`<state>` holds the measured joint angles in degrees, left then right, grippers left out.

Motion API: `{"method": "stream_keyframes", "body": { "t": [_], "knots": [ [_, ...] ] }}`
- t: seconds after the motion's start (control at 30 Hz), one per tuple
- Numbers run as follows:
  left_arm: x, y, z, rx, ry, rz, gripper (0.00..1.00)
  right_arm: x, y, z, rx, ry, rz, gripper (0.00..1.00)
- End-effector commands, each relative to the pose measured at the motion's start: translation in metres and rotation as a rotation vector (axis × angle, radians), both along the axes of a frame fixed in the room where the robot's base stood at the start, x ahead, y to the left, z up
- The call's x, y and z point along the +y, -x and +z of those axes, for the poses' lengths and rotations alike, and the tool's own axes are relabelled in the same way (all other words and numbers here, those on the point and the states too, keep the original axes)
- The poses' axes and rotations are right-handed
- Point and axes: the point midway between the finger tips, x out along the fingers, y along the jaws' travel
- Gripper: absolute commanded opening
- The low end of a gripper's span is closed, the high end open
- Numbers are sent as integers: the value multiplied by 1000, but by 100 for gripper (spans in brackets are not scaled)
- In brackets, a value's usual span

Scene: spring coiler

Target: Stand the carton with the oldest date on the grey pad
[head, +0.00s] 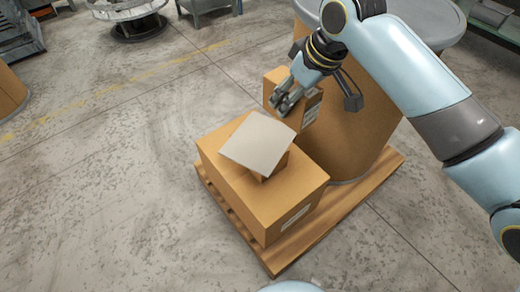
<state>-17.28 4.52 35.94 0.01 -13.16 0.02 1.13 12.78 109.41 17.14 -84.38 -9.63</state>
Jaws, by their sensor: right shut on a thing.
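My right gripper (288,97) comes in from the upper right and is shut on a small brown carton (273,82), held beside the big drum. A pale label with print shows on the carton's right side; its date is too small to read. A light grey square (257,143), which looks like the grey pad, lies over a small brown block or carton (274,165). Both are on top of a large brown box (230,176). The held carton is just behind the grey square; whether they touch I cannot tell. My left gripper is out of view.
The large box stands on a wooden pallet (330,222). A tall brown drum (350,130) with a grey lid (430,20) stands on the pallet behind it. Concrete floor (110,200) is clear to the left. A round metal stand (135,25) is at the back.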

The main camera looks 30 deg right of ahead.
Motion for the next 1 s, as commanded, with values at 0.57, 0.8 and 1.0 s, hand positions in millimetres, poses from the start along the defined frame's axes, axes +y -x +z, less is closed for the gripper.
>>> {"method": "stream_keyframes", "body": {
  "t": [0.57,0.8,1.0],
  "knots": [
    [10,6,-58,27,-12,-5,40,-22,-41,-113,-6,-3,-115,0],
    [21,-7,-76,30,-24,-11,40,4,-88,-146,-3,0,-113,0],
    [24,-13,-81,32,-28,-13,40,14,-107,-156,-5,1,-112,0]
  ]
}}
